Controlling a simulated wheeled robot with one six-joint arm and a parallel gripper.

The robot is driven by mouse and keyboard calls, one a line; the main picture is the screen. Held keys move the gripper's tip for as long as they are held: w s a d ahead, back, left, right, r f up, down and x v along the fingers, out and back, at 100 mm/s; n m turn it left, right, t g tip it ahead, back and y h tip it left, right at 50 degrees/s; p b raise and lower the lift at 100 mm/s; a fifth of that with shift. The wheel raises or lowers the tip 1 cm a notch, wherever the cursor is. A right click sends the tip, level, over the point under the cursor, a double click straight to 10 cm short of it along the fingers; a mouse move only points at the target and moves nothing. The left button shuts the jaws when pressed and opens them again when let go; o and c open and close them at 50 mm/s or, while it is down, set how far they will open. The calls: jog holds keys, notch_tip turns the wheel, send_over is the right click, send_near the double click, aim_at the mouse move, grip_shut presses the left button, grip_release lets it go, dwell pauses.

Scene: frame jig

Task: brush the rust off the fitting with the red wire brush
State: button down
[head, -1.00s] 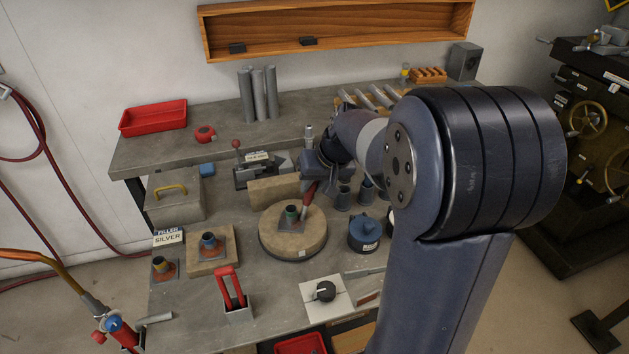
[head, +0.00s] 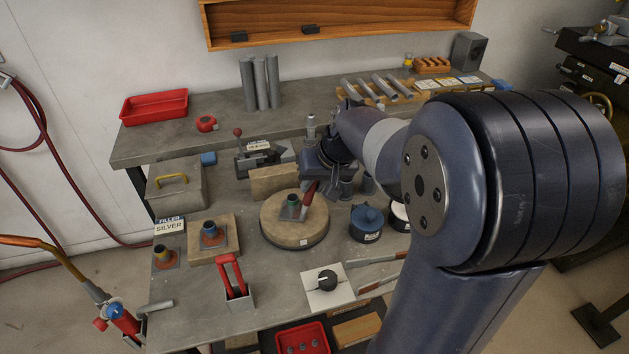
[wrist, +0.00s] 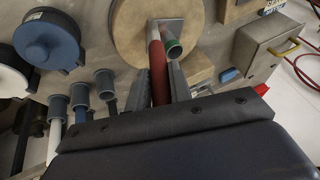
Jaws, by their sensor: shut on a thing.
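The red wire brush (head: 309,194) is held in my gripper, its red handle slanting down beside the fitting. In the wrist view the brush handle (wrist: 157,72) lies between the two fingers of my gripper (wrist: 158,80), which is shut on it. The fitting (head: 292,201) is a short upright pipe with a green rim on a square grey plate. It stands on a round tan turntable (head: 283,231). In the wrist view the fitting (wrist: 174,48) is just right of the brush. The bristles are not clear, and I cannot tell whether they touch the fitting.
A tan block (head: 274,181) stands behind the turntable. A blue-lidded pot (head: 366,222) is to its right. Two other fittings (head: 212,234) (head: 162,256) stand at left, with a red-handled tool (head: 232,277) in front.

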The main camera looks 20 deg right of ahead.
jog(key=shift+r, duration=0.1)
notch_tip(320, 180, up, 7)
jog(key=p, duration=0.5)
dwell(0.5)
